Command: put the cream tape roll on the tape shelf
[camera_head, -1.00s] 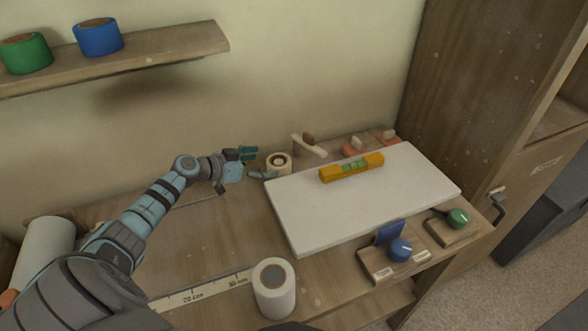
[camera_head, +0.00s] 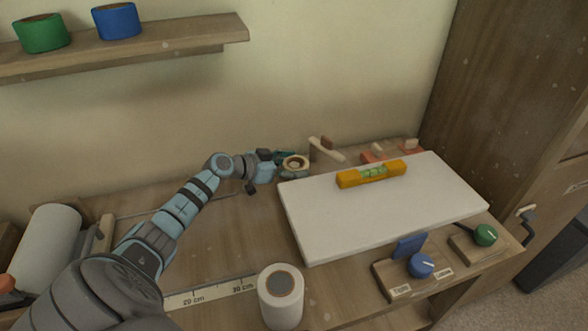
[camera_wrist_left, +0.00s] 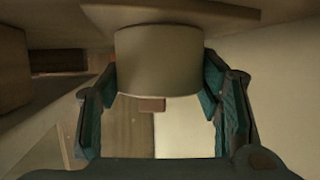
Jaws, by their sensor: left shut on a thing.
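The cream tape roll (camera_head: 295,162) is at the back of the workbench, just behind the white board's left corner. My left gripper (camera_head: 290,165) is shut on it from the left, with a finger on each side. In the left wrist view the roll (camera_wrist_left: 158,62) sits between the two teal fingers, against a wooden surface at the picture's top. I cannot tell whether it is lifted. The tape shelf (camera_head: 180,42) is on the wall at the upper left, holding a green tape roll (camera_head: 42,34) and a blue tape roll (camera_head: 118,21). My right gripper is not in view.
The white board (camera_head: 370,215) carries an orange spirit level (camera_head: 371,174). A white roll (camera_head: 281,298) stands at the bench front. A blue knob (camera_head: 421,265) and a green knob (camera_head: 485,235) are at the front right. The wall between bench and shelf is clear.

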